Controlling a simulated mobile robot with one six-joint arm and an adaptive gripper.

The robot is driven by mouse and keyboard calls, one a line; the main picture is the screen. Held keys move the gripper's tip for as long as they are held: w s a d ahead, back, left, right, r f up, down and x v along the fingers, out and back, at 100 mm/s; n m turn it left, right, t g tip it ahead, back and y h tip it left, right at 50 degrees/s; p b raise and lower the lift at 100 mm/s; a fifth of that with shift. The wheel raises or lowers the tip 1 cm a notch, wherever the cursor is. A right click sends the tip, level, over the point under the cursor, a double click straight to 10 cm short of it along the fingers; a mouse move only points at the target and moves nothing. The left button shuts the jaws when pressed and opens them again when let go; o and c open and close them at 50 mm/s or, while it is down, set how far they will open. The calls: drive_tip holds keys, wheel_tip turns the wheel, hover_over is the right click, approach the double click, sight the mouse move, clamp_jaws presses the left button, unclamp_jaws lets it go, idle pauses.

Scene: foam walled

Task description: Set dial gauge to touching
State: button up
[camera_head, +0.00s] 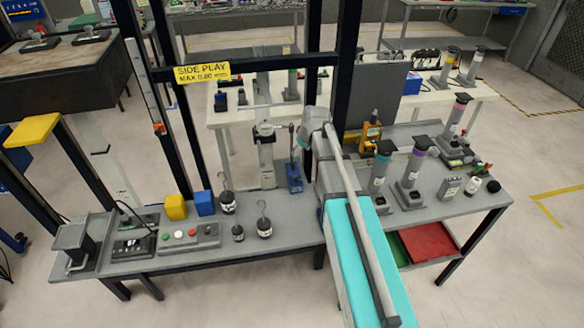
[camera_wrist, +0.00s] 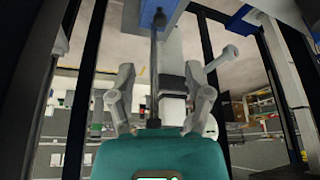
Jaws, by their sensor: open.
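A small pale round part that looks like the dial gauge (camera_head: 265,128) sits at the top of a light grey post (camera_head: 266,160) near the middle of the bench. Its reading is too small to make out. A blue stand (camera_head: 294,178) with a thin upright rod is just right of it. My gripper (camera_wrist: 160,85) is open in the wrist view, with a dark vertical rod (camera_wrist: 154,65) showing between its fingers. I cannot tell whether they touch it. In the head view my arm reaches toward the post and mostly hides the gripper. Contact at the gauge tip cannot be seen.
A yellow side play sign (camera_head: 202,73) hangs on the dark frame. Hooked weights (camera_head: 264,228), a button box (camera_head: 190,235) and yellow (camera_head: 175,207) and blue (camera_head: 204,203) blocks stand left. Capped cylinders (camera_head: 413,165) and a red bin (camera_head: 429,244) are right.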

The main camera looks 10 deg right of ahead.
sight(293, 165)
drive_tip(key=shift+b+x, duration=5)
drive_tip(key=shift+x, duration=0.75)
clamp_jaws()
